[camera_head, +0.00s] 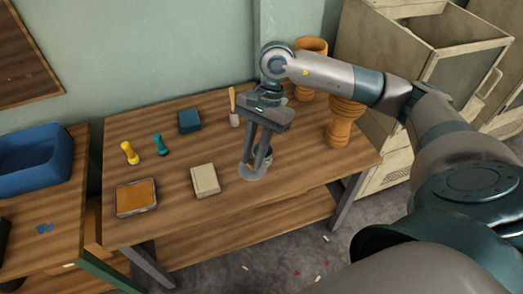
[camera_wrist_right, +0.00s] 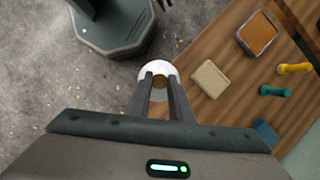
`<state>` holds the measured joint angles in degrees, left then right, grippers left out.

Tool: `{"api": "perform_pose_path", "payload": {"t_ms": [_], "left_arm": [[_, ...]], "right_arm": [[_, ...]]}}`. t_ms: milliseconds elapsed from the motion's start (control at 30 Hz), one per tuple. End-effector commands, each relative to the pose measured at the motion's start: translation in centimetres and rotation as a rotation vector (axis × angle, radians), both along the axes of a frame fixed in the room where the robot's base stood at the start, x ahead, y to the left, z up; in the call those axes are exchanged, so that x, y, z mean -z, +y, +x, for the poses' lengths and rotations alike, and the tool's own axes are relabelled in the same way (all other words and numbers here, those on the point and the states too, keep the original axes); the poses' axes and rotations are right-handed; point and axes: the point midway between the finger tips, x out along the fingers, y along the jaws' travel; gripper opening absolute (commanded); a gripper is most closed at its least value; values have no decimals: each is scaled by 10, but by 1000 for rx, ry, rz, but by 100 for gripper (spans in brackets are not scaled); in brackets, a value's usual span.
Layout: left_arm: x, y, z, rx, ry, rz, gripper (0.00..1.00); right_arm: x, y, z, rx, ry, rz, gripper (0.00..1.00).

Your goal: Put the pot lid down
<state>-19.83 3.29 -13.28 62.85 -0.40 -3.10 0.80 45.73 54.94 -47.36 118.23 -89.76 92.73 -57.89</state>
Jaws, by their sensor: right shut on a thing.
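My right gripper (camera_head: 255,166) points down over the front part of the wooden table (camera_head: 290,180), near its front edge. It is shut on the pot lid (camera_head: 251,175), a pale grey disc at the fingertips. In the right wrist view the lid (camera_wrist_right: 158,69) shows as a white disc with a brownish middle between the fingertips (camera_wrist_right: 159,80). I cannot tell whether the lid touches the table. My left gripper is not in view.
Two orange goblet drums (camera_head: 343,122) stand at the table's right and back. A beige block (camera_head: 205,180), orange-topped tray (camera_head: 136,198), dark blue box (camera_head: 189,121), yellow (camera_head: 129,152) and teal (camera_head: 160,144) stamps, and a wooden-handled tool (camera_head: 233,108) lie leftward. A blue bin (camera_head: 35,160) is far left.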

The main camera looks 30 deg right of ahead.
Motion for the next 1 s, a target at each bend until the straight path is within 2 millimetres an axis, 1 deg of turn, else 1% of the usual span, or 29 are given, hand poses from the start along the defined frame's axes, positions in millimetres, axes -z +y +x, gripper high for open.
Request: {"api": "perform_pose_path", "payload": {"t_ms": [33, 300, 400, 500, 600, 700, 1000], "left_arm": [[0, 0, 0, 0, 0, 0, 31], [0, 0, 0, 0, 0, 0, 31], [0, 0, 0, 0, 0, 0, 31], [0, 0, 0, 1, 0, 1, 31], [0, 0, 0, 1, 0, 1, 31], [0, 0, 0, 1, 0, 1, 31], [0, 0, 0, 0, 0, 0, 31]], "right_arm": [[-5, 7, 1, -109, -3, 1, 0], [-22, 35, -6, -763, -4, -2, 0], [-28, 43, -8, -950, -4, -1, 0], [-32, 47, -10, -1080, -3, -1, 0], [-34, 50, -11, -1154, -3, -1, 0], [-34, 50, -12, -1181, -2, 0, 0], [-34, 50, -12, -1181, -3, 0, 0]]}}
